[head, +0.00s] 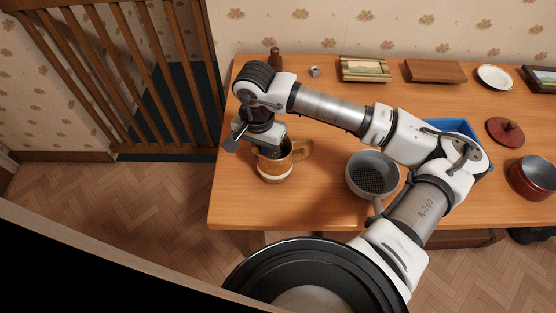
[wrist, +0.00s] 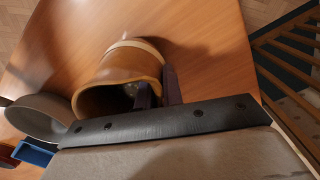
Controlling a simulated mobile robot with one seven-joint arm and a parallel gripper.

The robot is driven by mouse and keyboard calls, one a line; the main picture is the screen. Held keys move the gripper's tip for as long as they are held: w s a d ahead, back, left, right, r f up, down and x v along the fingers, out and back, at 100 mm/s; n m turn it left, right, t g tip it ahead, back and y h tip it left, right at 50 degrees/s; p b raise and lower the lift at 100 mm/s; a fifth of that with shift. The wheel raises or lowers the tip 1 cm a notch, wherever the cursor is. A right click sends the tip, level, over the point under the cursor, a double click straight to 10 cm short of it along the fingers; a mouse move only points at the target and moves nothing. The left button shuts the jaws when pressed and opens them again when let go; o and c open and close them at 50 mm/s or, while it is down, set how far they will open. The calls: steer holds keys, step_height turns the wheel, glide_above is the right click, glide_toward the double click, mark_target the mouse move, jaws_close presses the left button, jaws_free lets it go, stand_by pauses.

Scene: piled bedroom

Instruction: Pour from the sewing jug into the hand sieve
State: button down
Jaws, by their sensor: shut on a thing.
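The sewing jug (head: 276,170) is brown with a cream band near its base and a handle on its right. It is upright at the left part of the table; I cannot tell whether its base touches the wood. My gripper (head: 271,150) comes from above and is shut on the jug's wall at the rim. In the wrist view, the dark fingers of my gripper (wrist: 156,90) straddle the wall of the jug (wrist: 119,68), and its mouth shows dark inside. The hand sieve (head: 372,174), a grey bowl with a perforated bottom, sits right of the jug. The sieve also shows in the wrist view (wrist: 40,116).
The table (head: 240,205) has clear wood around the jug. A blue tray (head: 452,127) stands partly behind my arm. A red lid (head: 505,131) and red pot (head: 534,178) are at the right.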

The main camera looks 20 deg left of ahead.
steer(key=shift+r, duration=1.35)
steer(key=shift+r, duration=0.1)
steer(key=shift+r+p, duration=0.5)
steer(key=shift+r, duration=2.4)
steer(key=shift+d, duration=0.15)
